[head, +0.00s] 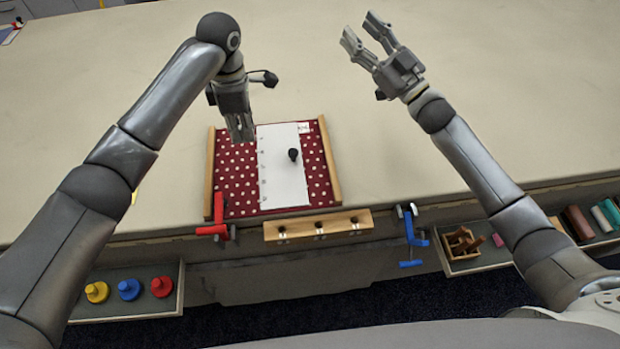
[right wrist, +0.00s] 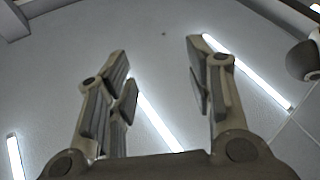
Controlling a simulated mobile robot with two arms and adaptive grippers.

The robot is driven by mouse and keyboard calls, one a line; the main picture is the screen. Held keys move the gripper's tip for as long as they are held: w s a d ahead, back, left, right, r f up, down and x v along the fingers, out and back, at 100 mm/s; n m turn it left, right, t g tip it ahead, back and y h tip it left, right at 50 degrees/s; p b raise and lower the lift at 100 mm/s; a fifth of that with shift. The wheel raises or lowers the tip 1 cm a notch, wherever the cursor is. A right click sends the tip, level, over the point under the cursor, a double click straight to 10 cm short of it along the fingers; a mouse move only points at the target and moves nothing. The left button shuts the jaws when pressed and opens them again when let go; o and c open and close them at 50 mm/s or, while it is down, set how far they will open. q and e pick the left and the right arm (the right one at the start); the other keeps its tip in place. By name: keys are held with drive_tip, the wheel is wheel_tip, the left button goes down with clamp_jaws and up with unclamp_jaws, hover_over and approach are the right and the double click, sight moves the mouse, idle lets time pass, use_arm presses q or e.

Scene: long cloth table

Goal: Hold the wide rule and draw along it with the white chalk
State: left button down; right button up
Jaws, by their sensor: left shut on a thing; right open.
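The wide rule (head: 283,180) looks like a white plate with small marks along its left edge and a black knob (head: 293,154). It lies on a red cloth with white dots (head: 236,185). My left gripper (head: 241,136) points down over the cloth, beside the rule's upper left edge. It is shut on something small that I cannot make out. Whether its tips touch the cloth I cannot tell. I cannot pick out the white chalk. My right gripper (head: 364,36) is open and empty, raised right of the cloth; its spread fingers also show in the right wrist view (right wrist: 160,85).
Wooden strips (head: 328,160) flank the cloth. A wooden holder (head: 318,226) sits at the table's front edge, between a red clamp (head: 219,220) and a blue clamp (head: 410,235). Trays with coloured pieces (head: 129,289) lie below. The table (head: 480,90) is clear behind and to the right.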

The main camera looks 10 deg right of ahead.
drive_tip(key=s+a+f+m+g+h, duration=0.1)
drive_tip(key=s+a+f+m+h, duration=0.15)
drive_tip(key=a+f, duration=0.35)
drive_tip(key=s+a+f+m+h, duration=0.2)
drive_tip(key=s+a+f+h, duration=0.1)
drive_tip(key=f, duration=0.5)
drive_tip(key=m+g+h, duration=0.4)
drive_tip(key=h, duration=0.1)
approach(294, 155)
drive_tip(key=v, duration=0.2)
drive_tip(key=shift+s+d+r, duration=0.15)
drive_tip(key=shift+s+r, duration=0.05)
drive_tip(key=shift+r, duration=0.1)
drive_tip(key=shift+f+m, duration=0.15)
drive_tip(key=shift+m, duration=0.1)
drive_tip(key=x, duration=1.1)
drive_tip(key=shift+w+f, duration=0.15)
drive_tip(key=shift+w, duration=0.15)
clamp_jaws()
